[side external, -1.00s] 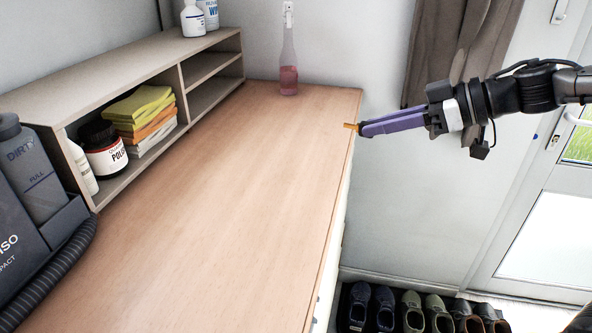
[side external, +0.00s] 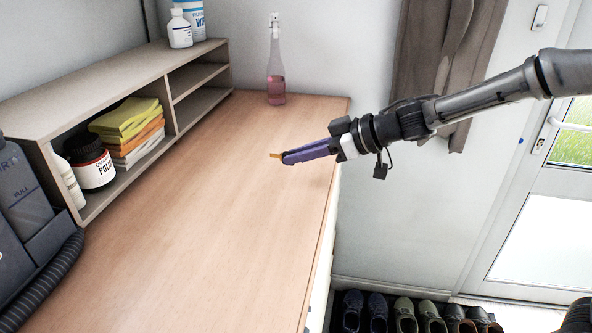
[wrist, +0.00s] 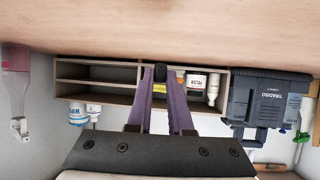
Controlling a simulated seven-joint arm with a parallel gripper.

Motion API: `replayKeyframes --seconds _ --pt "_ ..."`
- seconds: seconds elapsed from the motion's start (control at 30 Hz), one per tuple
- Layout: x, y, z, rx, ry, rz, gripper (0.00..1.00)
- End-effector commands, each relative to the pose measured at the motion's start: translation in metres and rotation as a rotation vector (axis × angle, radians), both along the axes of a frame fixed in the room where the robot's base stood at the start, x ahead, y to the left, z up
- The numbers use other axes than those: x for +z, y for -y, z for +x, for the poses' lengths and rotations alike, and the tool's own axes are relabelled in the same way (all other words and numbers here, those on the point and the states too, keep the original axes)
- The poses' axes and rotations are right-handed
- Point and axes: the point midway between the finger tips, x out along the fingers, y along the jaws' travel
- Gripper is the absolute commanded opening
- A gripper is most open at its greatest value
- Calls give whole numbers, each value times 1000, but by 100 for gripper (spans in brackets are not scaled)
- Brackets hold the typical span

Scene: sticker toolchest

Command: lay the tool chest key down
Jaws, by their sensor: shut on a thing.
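The tool chest key, a small orange-yellow piece (side external: 275,155), sticks out from the tips of my gripper (side external: 288,158) in the side view. My gripper has purple fingers and is shut on it, holding it above the wooden worktop (side external: 215,205). In the wrist view my gripper (wrist: 161,74) shows its two purple fingers with a small dark piece between the tips; most of the key is hidden there.
A shelf unit (side external: 120,75) along the back left holds folded cloths (side external: 130,125) and a polish jar (side external: 90,165). A dark grey machine (side external: 25,195) with a hose is at left. The middle worktop is clear.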

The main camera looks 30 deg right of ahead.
Motion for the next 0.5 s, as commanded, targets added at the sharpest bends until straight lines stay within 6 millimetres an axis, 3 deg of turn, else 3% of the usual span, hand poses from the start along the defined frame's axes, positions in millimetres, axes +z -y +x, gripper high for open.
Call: replayKeyframes --seconds 0.33,0.5 --pt "-37 -3 9 -1 -3 0 0" --pt "-42 -3 9 0 0 1 0"
